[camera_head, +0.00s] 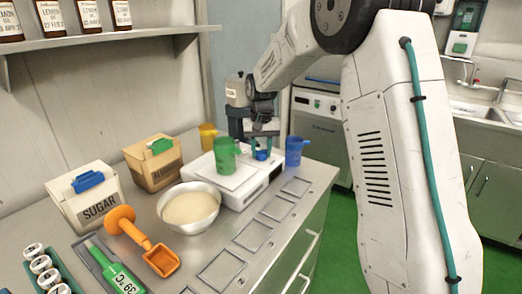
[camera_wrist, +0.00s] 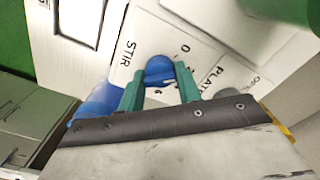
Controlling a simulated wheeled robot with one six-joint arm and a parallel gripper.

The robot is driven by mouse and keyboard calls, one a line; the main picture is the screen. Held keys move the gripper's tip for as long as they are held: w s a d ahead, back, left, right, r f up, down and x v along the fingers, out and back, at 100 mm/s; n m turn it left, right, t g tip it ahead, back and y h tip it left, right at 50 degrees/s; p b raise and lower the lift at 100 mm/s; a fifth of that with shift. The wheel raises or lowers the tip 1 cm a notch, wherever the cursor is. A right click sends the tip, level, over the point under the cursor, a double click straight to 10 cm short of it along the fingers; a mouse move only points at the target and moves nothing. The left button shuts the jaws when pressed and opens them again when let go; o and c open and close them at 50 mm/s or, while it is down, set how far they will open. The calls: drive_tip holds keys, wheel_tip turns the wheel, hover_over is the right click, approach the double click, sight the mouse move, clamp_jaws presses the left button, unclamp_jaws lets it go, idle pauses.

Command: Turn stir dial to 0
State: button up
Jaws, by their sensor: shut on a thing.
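The blue stir dial (camera_wrist: 159,69) is on the front panel of the white machine (camera_head: 240,196), near the printed word STIR. It also shows in the head view (camera_head: 261,155), mostly behind my gripper. My gripper (camera_wrist: 160,76) has its two teal fingers on either side of the dial and is shut on it. A printed 0 (camera_wrist: 185,48) shows beside the dial. I cannot read which mark the dial points to. A grey knob (camera_wrist: 240,85) by the word PLATE sits to the right, partly hidden by my gripper.
A green jug (camera_head: 226,156) stands on the machine and a blue jug (camera_head: 296,150) close to its right. A metal bowl of pale powder (camera_head: 189,206), an orange scoop (camera_head: 160,258) and a sugar box (camera_head: 92,199) are to the left. Empty outlined squares (camera_head: 253,236) line the counter's front.

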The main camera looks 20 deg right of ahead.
sight(262, 150)
drive_tip(key=n, duration=0.5)
drive_tip(key=shift+n, duration=0.3)
idle(0.4)
drive_tip(key=o, duration=1)
drive_tip(key=shift+r, duration=0.1)
wheel_tip(262, 150, up, 8)
drive_tip(key=shift+f, duration=0.15)
